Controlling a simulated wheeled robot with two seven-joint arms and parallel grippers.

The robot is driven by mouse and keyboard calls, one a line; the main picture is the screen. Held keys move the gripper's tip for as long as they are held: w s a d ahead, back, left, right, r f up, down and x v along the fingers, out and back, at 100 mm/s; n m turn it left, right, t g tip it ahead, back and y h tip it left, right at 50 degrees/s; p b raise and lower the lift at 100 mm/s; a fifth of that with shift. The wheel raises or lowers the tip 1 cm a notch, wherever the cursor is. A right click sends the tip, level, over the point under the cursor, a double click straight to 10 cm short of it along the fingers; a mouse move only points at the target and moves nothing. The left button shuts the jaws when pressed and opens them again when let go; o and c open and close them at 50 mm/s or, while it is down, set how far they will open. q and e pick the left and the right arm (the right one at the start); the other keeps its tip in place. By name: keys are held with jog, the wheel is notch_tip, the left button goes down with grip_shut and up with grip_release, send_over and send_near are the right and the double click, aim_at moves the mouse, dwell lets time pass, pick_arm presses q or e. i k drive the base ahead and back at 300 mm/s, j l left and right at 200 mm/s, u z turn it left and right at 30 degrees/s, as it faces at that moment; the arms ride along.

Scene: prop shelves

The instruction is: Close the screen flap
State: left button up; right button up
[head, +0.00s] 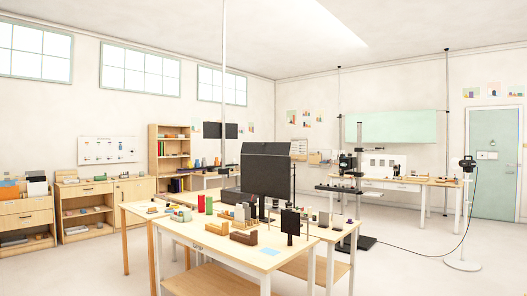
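A large dark grey screen panel (265,175) stands upright toward the back of the wooden tables in the middle of the room. A narrower slanted dark section (267,148) tops it, and a dark box-like part (232,196) extends at its lower left. I take this to be the screen with its flap, but it is too small to tell which part is the flap or where it hinges. A smaller black panel (290,221) stands upright near the front table's right edge. Neither of my grippers is in view.
The front wooden table (215,243) carries wooden blocks (244,238), red and green cylinders and a blue sheet (265,252). A black column stand (357,190) rises at the right. Floor at left front is clear.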

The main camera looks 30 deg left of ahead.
aim_at(280, 149)
jog(key=i+j+u, duration=0.15)
jog(key=i, duration=0.95)
jog(key=i+l+u, duration=0.15)
jog(key=i, duration=0.95)
jog(key=i+l+u, duration=0.15)
jog(key=i, duration=0.95)
